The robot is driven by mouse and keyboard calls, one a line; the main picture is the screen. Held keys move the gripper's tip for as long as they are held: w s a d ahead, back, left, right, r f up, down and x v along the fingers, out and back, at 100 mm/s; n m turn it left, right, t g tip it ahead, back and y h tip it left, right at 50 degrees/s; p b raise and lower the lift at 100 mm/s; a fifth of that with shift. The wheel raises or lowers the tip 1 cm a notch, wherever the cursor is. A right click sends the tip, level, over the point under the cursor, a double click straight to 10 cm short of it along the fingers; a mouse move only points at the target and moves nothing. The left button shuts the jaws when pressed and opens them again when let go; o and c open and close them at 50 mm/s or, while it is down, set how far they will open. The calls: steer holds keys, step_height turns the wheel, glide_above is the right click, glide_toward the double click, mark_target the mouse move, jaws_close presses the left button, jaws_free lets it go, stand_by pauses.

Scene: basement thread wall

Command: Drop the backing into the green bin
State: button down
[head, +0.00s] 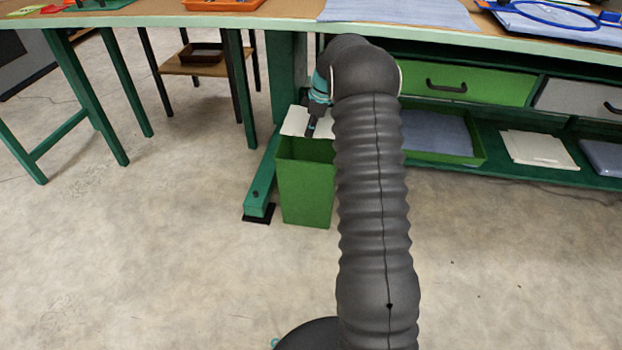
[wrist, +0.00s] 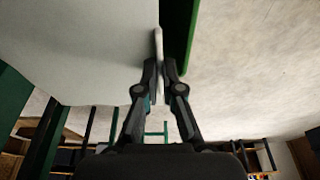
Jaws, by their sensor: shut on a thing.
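My gripper (head: 311,128) points down at the bin and is shut on the sheet's edge. In the wrist view, the fingers (wrist: 161,70) pinch the white sheet (wrist: 75,45), which fills the upper left. A green strip that looks like the bin wall (wrist: 181,35) runs just right of the fingertips. The bin stands upright on the floor. I cannot tell whether the sheet's lower edge is below the rim; my arm hides part of the bin's right side.
A workbench (head: 285,22) with green legs stands behind the bin. Its lower shelf holds a green tray (head: 470,155) with blue-grey cloth and a white stack (head: 538,149). The floor in front is clear.

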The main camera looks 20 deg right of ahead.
steer(key=shift+f+b, duration=1.55)
steer(key=shift+f, duration=1.35)
steer(key=c, duration=1.2)
jaws_free()
steer(key=shift+c, duration=0.2)
